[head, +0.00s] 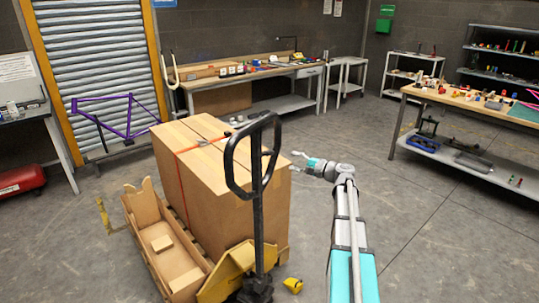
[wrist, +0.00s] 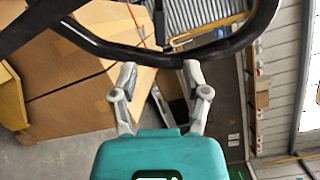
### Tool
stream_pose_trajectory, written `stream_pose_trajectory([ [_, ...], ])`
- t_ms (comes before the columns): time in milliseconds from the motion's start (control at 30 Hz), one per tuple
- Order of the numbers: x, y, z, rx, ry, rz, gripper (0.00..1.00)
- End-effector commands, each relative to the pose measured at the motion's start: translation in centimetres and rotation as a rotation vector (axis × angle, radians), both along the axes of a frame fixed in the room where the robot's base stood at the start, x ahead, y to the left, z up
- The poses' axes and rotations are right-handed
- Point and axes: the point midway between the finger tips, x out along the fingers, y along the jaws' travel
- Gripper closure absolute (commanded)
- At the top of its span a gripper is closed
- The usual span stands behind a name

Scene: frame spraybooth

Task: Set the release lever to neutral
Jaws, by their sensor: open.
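The black loop handle (head: 231,163) of a pallet jack stands upright in the middle of the head view, on a dark shaft (head: 258,225). A thin dark piece (wrist: 160,22) inside the loop in the wrist view may be the release lever; its setting cannot be told. My gripper (head: 296,161) is open and empty, just right of the loop in the head view. In the wrist view its two fingers (wrist: 158,70) are spread, with the tips close to the near bar of the handle (wrist: 155,58). Whether they touch it cannot be told.
A large strapped cardboard box (head: 190,180) stands behind the handle. A wooden crate (head: 165,250) lies to its left, and the jack's yellow body (head: 225,270) is below. The floor right of my arm is clear up to a workbench (head: 450,100).

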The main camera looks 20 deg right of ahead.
Motion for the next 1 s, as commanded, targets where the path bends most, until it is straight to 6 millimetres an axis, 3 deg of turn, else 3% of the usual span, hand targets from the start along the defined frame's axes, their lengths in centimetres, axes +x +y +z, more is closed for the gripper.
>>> stream_pose_trajectory([
  [600, 7.6, 5.1, 0.0, 0.000, 0.000, 0.001, 0.40],
  [1000, 9.2, 6.3, 0.0, 0.000, 0.000, 0.000, 0.40],
])
